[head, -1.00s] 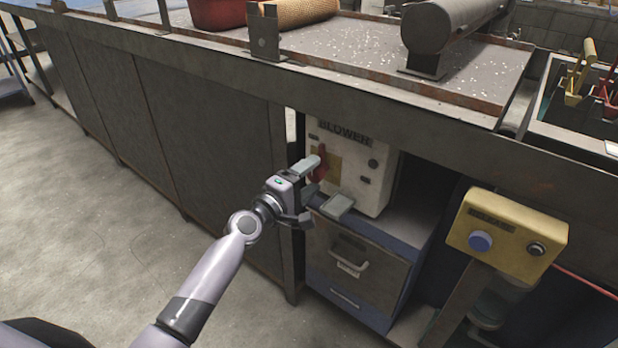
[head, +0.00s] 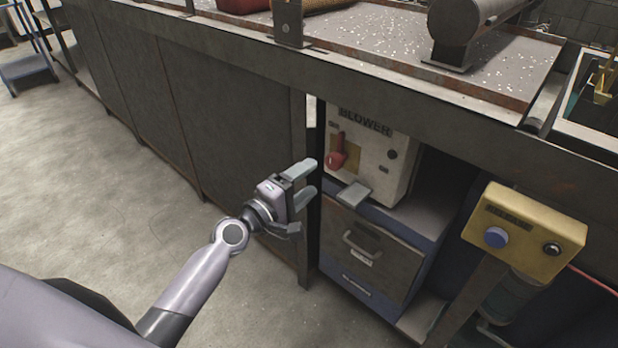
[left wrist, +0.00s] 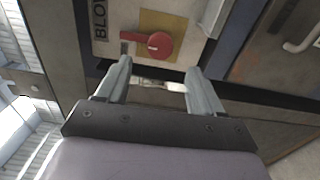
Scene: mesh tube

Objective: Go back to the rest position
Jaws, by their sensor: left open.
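My left gripper (head: 306,180) is open and empty in the head view, in front of the bench's grey side panel and to the left of the blower box. The white blower box (head: 384,170) has a red handle (head: 337,150) on a yellow plate. In the left wrist view, the two open fingers (left wrist: 158,82) point toward the blower box, and the red handle (left wrist: 158,44) lies beyond them, apart from them. My right gripper is not in view.
The blower box stands on a drawer cabinet (head: 368,256) under the metal bench (head: 440,92). A yellow button box (head: 527,232) on a post stands at the right. Open concrete floor (head: 90,180) lies to the left.

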